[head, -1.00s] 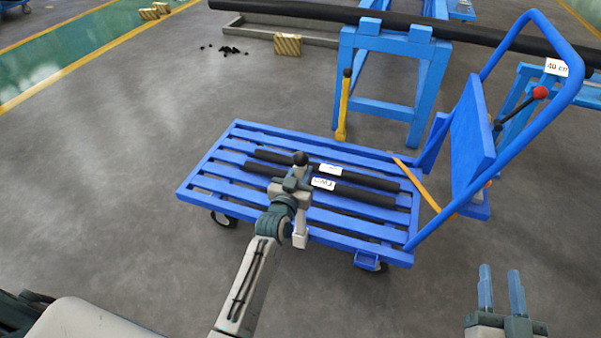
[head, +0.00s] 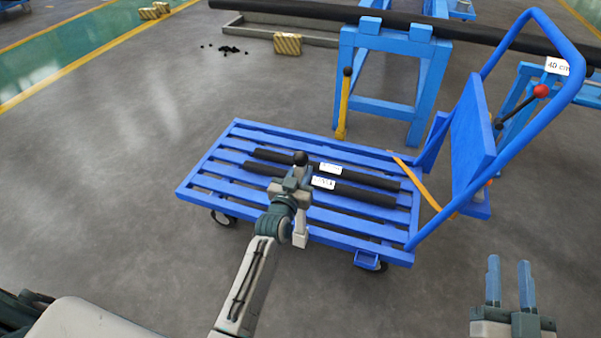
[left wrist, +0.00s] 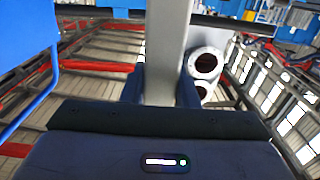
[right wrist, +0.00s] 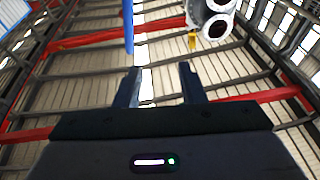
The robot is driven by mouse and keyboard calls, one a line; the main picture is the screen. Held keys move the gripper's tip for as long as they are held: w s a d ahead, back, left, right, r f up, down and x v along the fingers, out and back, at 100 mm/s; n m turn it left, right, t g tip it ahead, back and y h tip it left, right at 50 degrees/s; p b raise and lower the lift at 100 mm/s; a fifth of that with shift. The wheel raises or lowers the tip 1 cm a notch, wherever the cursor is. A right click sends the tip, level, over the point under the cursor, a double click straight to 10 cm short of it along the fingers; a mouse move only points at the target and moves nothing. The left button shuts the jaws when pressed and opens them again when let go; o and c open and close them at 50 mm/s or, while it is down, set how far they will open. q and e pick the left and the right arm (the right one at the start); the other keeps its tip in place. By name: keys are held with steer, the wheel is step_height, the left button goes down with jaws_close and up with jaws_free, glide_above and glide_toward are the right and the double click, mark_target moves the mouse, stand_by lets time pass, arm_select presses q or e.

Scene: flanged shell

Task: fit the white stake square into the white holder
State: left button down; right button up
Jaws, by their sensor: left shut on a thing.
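My left gripper (head: 299,178) appears over the blue cart in the head view. In the left wrist view its two fingers (left wrist: 163,85) are shut on a pale, flat-sided bar, which looks like the white stake square (left wrist: 168,45). The bar runs from between the fingers out past the top edge. My right gripper (head: 509,266) is at the lower right of the head view, fingers upward, apart and empty. The right wrist view also shows its fingers (right wrist: 159,75) with nothing between. I cannot make out the white holder for certain in any view.
The blue slatted cart (head: 225,172) carries two dark labelled rods (head: 345,189). A blue trestle (head: 383,100) and yellow lever post (head: 344,110) stand behind. A pale body with round openings (left wrist: 205,62) shows beside the bar. The floor left of the cart is clear.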

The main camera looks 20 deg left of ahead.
steer(key=shift+s+r+t, duration=0.1)
steer(key=shift+r+t, duration=0.4)
steer(key=shift+r, duration=0.2)
steer(key=shift+r, duration=0.35)
steer(key=shift+r, duration=0.1)
steer(key=shift+r+t+b, duration=0.3)
steer(key=shift+r+t, duration=0.2)
steer(key=shift+s+r, duration=0.15)
steer(key=shift+r, duration=0.05)
steer(key=r+t, duration=0.1)
steer(key=s+r+n+t, duration=0.1)
steer(key=shift+r+y+b, duration=0.3)
steer(key=shift+r+y, duration=0.05)
steer(key=shift+y, duration=0.05)
stand_by(0.3)
steer(key=shift+s+r+t, duration=0.1)
steer(key=shift+r+t, duration=0.1)
steer(key=shift+t, duration=0.1)
